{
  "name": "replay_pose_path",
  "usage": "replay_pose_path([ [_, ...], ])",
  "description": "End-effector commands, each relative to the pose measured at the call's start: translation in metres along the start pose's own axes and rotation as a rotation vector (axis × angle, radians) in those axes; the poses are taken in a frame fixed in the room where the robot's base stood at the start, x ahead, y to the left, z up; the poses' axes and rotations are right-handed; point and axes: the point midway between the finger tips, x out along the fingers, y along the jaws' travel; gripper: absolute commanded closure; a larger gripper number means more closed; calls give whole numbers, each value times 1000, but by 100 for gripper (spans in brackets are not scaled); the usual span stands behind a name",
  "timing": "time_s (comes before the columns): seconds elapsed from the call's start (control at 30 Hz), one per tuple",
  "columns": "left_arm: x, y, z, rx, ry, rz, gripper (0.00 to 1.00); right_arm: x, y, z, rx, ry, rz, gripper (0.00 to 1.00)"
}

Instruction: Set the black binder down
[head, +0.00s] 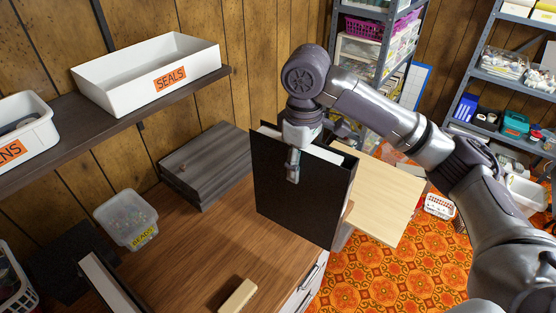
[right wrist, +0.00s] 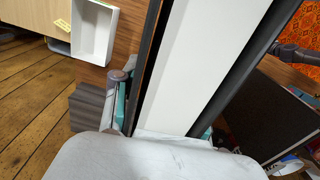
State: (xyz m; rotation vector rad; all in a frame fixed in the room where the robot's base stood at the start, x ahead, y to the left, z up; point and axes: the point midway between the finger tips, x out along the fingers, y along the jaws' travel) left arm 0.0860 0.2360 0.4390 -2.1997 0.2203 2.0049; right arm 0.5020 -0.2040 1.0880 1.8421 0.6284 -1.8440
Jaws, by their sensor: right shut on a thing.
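The black binder (head: 300,203) stands upright over the right end of the brown wooden tabletop (head: 190,245). My right gripper (head: 293,166) is shut on the binder from above, near its top edge, with one finger against the near cover. In the right wrist view, the binder's white inside (right wrist: 200,65) runs between dark covers, between my fingers. I cannot tell whether its lower edge touches the tabletop. My left gripper is not in view.
A grey wooden box (head: 205,165) is left of the binder. A clear BEADS tub (head: 127,220) and a beige block (head: 238,297) sit on the tabletop. The shelf above holds a white SEALS bin (head: 145,72). A pale board (head: 385,200) lies right of the binder.

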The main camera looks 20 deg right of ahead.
Motion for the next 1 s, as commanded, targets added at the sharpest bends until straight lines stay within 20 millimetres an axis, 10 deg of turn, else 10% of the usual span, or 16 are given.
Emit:
replay_pose_path([
  [0.37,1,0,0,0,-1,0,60,8,-8,16,88,1,11,100],
  [1.0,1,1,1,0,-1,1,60,70,-83,86,642,3,1,100],
])
